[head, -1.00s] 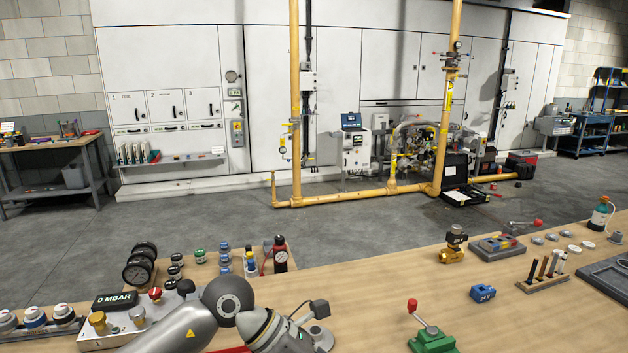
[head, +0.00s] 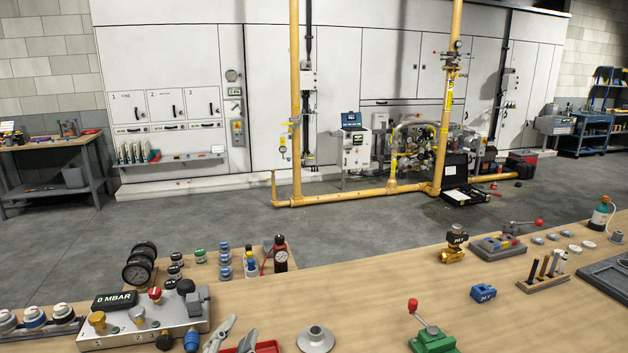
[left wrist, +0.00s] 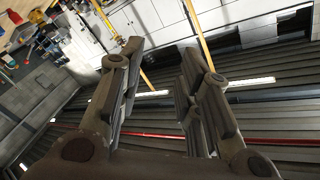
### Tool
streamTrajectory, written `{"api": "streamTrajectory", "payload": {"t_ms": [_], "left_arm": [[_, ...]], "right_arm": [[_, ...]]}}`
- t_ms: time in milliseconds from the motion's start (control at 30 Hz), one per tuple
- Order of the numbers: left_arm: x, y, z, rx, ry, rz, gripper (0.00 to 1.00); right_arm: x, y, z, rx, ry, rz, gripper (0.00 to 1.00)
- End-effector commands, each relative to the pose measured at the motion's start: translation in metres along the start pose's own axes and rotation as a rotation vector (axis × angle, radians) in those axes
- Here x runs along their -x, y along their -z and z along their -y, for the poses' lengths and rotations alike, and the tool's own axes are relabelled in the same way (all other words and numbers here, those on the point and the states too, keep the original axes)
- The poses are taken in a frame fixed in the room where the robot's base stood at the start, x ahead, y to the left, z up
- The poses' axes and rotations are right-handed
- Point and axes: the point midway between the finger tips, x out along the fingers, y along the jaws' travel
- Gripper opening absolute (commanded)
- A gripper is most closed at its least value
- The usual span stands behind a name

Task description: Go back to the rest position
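My left gripper (head: 241,328) shows at the bottom edge of the head view, with only its grey fingers in frame, beside the pressure test block (head: 150,318) and over a red tray (head: 262,347). In the left wrist view my left gripper (left wrist: 163,48) has its two fingers spread well apart, with nothing between them. Behind them are the corrugated roof and strip lights, tilted in the picture. My right gripper is not in view.
The wooden bench carries a grey flanged disc (head: 315,338), a green valve (head: 432,340), a blue block (head: 483,292), a brass valve (head: 455,250) and a rack (head: 543,283). The bench middle is largely clear.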

Motion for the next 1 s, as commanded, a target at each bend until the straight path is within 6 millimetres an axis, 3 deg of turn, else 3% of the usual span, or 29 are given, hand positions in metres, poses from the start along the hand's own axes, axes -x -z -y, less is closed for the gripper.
{"api": "streamTrajectory", "payload": {"t_ms": [33, 100, 200, 300, 433, 633, 1000], "left_arm": [[0.015, -0.035, -0.01, 0.071, -0.038, 0.132, 0.32], [0.04, -0.078, -0.025, 0.164, -0.094, 0.311, 0.32], [0.085, -0.129, -0.049, 0.278, -0.177, 0.548, 0.32], [0.131, -0.162, -0.07, 0.362, -0.252, 0.744, 0.32], [0.187, -0.186, -0.091, 0.441, -0.338, 0.948, 0.32], [0.267, -0.202, -0.114, 0.527, -0.459, 1.206, 0.32], [0.247, -0.301, -0.196, 0.514, -0.479, 1.238, 0.32]], "right_arm": [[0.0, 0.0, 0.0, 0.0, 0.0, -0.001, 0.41], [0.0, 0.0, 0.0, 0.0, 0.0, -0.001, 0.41], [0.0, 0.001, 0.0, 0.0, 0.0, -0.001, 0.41], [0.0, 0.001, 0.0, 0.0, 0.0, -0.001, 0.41], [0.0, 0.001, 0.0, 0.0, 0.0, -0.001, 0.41], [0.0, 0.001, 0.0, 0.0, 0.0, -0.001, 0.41], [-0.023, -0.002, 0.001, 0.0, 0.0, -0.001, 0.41]]}}
